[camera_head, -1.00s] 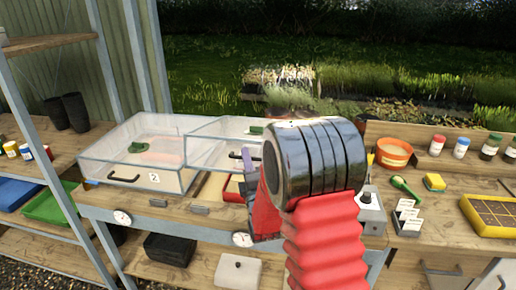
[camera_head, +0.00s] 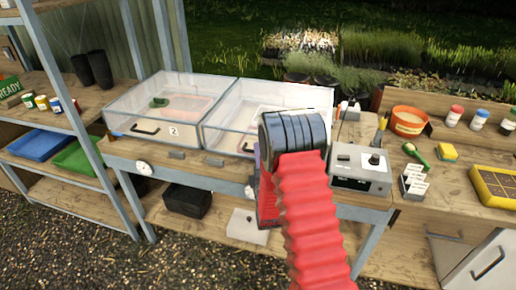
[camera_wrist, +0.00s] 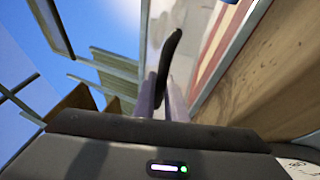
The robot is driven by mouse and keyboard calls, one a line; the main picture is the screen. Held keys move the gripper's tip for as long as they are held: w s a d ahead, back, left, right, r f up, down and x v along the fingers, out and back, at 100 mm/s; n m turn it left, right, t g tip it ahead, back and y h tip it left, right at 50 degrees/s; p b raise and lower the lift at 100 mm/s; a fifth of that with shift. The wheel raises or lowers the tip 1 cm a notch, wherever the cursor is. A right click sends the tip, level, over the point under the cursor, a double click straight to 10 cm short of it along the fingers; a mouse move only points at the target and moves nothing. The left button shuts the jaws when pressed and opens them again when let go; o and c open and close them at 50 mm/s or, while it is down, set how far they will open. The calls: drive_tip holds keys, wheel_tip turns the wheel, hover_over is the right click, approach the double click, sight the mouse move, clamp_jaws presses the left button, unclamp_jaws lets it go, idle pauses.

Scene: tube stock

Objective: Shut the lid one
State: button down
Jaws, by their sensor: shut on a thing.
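Two clear boxes stand side by side on the wooden bench in the head view. The left box (camera_head: 158,112) has a "2" label and a black handle on its front. The right box (camera_head: 222,122) is partly hidden by my arm, and its number does not show. Its black handle (camera_head: 247,148) is beside my gripper. In the wrist view my gripper (camera_wrist: 164,92) has its two pale fingers shut on the dark handle (camera_wrist: 171,52). The right box's lid (camera_head: 265,98) looks about level with the left one; I cannot tell whether it is fully down.
A grey control box (camera_head: 360,170) stands just right of my arm. An orange pot (camera_head: 408,122), small jars and a yellow tray (camera_head: 495,186) are further right. A steel shelf post (camera_head: 118,170) stands at left. Gravel ground is open in front.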

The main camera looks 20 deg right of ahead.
drive_tip(key=shift+s+a+f, duration=0.1)
drive_tip(key=shift+a+f, duration=0.1)
drive_tip(key=shift+f, duration=0.5)
drive_tip(key=c, duration=1.8)
unclamp_jaws()
drive_tip(key=shift+d, duration=0.1)
drive_tip(key=shift+r, duration=0.15)
drive_tip(key=v, duration=1.3)
drive_tip(key=shift+s, duration=0.35)
